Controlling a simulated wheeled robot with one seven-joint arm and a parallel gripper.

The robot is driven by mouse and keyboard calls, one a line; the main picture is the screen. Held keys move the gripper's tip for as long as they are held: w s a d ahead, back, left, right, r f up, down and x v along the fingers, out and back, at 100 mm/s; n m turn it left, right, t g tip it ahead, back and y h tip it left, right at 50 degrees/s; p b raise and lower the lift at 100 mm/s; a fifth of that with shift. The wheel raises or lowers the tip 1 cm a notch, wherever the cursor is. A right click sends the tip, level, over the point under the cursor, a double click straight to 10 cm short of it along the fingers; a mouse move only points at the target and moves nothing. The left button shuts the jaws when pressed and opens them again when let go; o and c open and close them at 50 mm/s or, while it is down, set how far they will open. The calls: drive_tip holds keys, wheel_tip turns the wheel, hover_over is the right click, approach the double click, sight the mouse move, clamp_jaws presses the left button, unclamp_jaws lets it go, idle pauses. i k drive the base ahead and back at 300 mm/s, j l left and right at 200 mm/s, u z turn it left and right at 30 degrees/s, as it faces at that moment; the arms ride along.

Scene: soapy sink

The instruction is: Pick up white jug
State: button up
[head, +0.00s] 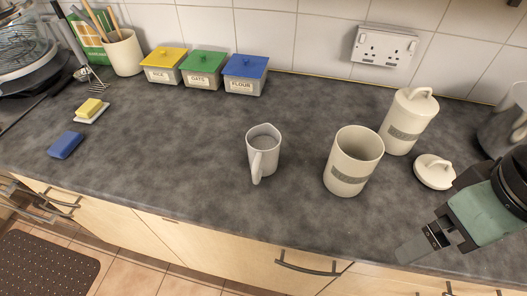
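The white jug (263,151) stands upright near the middle of the grey worktop, its handle toward the front edge. It is open at the top. My gripper (424,243) is at the lower right, over the front edge of the worktop. It is well to the right of the jug and apart from it. The view does not show clearly whether its fingers are open or shut, and I see nothing held in it.
An open cream canister (350,163) stands between the jug and my gripper. A lidded canister (407,121) and a loose lid (434,171) are behind. Yellow, green and blue lidded boxes (203,70) line the wall. A blue sponge (66,145) lies left.

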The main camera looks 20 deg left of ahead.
sight(262, 141)
drive_tip(key=u, duration=1.15)
